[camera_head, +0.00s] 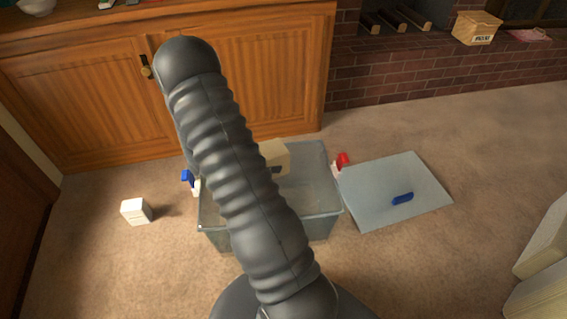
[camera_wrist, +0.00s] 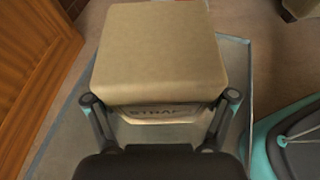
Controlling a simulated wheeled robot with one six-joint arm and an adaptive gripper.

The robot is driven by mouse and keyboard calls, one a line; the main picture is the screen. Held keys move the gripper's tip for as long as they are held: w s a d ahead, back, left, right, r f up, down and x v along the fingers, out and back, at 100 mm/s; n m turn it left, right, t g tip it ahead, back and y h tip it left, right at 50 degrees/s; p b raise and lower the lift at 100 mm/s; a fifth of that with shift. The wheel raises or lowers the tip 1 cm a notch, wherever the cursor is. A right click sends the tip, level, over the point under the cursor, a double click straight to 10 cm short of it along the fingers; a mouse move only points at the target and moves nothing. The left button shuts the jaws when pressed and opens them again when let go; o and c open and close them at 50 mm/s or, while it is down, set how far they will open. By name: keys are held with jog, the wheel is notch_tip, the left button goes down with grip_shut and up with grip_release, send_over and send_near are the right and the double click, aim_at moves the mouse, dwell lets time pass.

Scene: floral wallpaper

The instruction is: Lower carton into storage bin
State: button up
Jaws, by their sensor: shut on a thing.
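A tan carton (camera_wrist: 160,50) with dark lettering on its near side fills the middle of the wrist view. My gripper (camera_wrist: 160,112) is shut on it, one finger on each side. In the head view the carton (camera_head: 274,154) shows only in part beside my arm, which hides the rest and the gripper. The clear storage bin (camera_head: 325,211) stands on the carpet below, and its rim surrounds the carton in that view. The bin also shows in the wrist view (camera_wrist: 62,130). I cannot tell how far the carton is above the bin's floor.
A grey lid (camera_head: 385,190) with a blue handle lies right of the bin. A small white box (camera_head: 136,211) stands on the carpet at left. Wooden cabinets (camera_head: 80,100) and a brick hearth (camera_head: 400,70) with another carton (camera_head: 476,27) are behind. Pale blocks (camera_head: 545,245) stand at right.

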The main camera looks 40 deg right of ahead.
aim_at(284, 172)
jog(key=s+m+g, duration=0.1)
jog(key=s+m+g+y, duration=0.1)
jog(key=s, duration=0.1)
jog(key=s+f+m+g+p, duration=0.1)
jog(key=s, duration=0.1)
jog(key=shift+s+d+g+y, duration=0.1)
jog(key=shift+d+g+y, duration=0.2)
jog(key=shift+y, duration=0.1)
jog(key=shift+s+f+m, duration=0.2)
jog(key=shift+f+m, duration=0.15)
jog(key=shift+m, duration=0.05)
jog(key=shift+f+b, duration=6.95)
jog(key=shift+f, duration=7.25)
jog(key=o, duration=1.3)
